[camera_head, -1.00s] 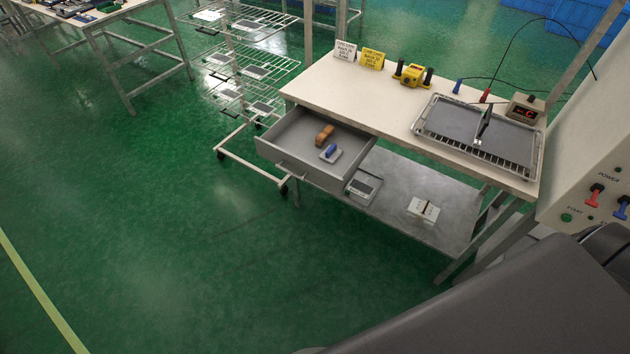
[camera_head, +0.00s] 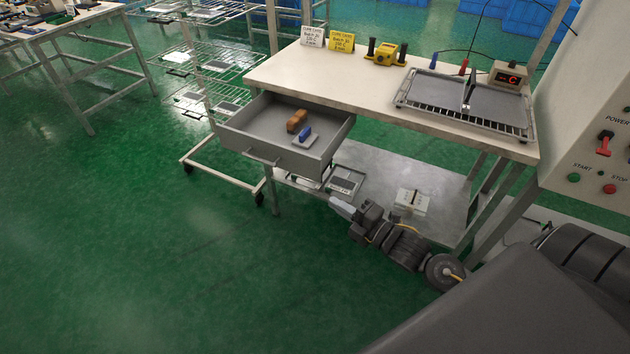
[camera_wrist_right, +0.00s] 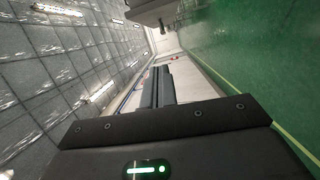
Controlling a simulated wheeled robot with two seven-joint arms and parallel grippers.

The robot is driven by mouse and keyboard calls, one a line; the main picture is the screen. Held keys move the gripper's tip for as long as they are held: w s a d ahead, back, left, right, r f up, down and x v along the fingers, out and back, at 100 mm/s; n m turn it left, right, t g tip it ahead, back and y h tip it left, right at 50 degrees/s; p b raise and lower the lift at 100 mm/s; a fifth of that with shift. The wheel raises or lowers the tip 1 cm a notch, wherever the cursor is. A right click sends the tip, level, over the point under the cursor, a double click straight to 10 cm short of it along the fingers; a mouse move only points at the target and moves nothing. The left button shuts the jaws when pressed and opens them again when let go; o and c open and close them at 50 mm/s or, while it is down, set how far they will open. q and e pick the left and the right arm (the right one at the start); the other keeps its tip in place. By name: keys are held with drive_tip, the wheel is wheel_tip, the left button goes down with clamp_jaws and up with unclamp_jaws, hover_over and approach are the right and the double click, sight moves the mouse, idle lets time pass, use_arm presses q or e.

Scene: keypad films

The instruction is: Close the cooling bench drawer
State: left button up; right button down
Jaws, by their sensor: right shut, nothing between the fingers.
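The cooling bench drawer (camera_head: 235,137) is grey and pulled out from under the left end of the cooling bench (camera_head: 300,72). Its handle (camera_head: 264,158) is on the front panel. A brown object (camera_head: 297,121) and a small block with a blue top (camera_head: 305,137) lie inside. My right gripper (camera_head: 342,208) is lower and to the right of the drawer in the head view, apart from the handle. Its fingers are closed together and empty, as the right wrist view shows (camera_wrist_right: 159,86). My left gripper is not in view.
The lower shelf (camera_head: 450,195) holds a small scale-like tray (camera_head: 343,182) and a white box (camera_head: 412,201). A wire rack cart (camera_head: 205,62) stands left of the bench. A control cabinet (camera_head: 590,110) stands at right. The green floor in front of the drawer is clear.

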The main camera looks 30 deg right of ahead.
sight(316, 177)
drive_tip(key=shift+w+d+f+n, duration=0.1)
drive_tip(key=shift+f+n, duration=0.05)
drive_tip(key=shift+n, duration=0.25)
